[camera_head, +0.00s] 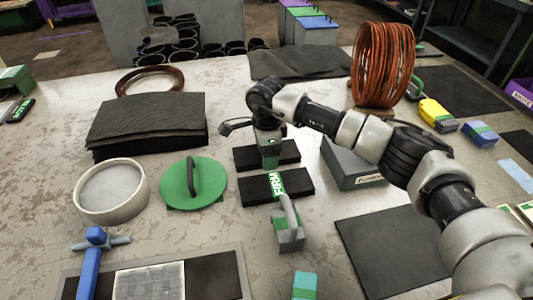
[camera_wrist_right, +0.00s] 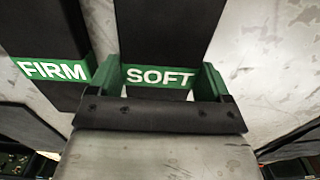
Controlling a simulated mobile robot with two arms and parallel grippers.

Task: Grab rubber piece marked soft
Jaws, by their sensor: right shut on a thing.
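The rubber piece marked SOFT (camera_wrist_right: 165,35) is a black block with a green label band in white letters. In the head view, part of this block (camera_head: 288,151) shows under my right arm. My right gripper (camera_wrist_right: 160,78) is shut on it, with green fingers on both sides of the label; the gripper also shows in the head view (camera_head: 268,160). I cannot tell whether the block touches the table. A similar black piece marked FIRM (camera_wrist_right: 52,72) lies beside it, nearer the front in the head view (camera_head: 255,190). My left gripper is not in view.
A green disc with a handle (camera_head: 205,183), a round pale dish (camera_head: 111,190) and stacked black sheets (camera_head: 150,120) are to the left. A grey box (camera_head: 350,165) and copper coil (camera_head: 383,65) are to the right.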

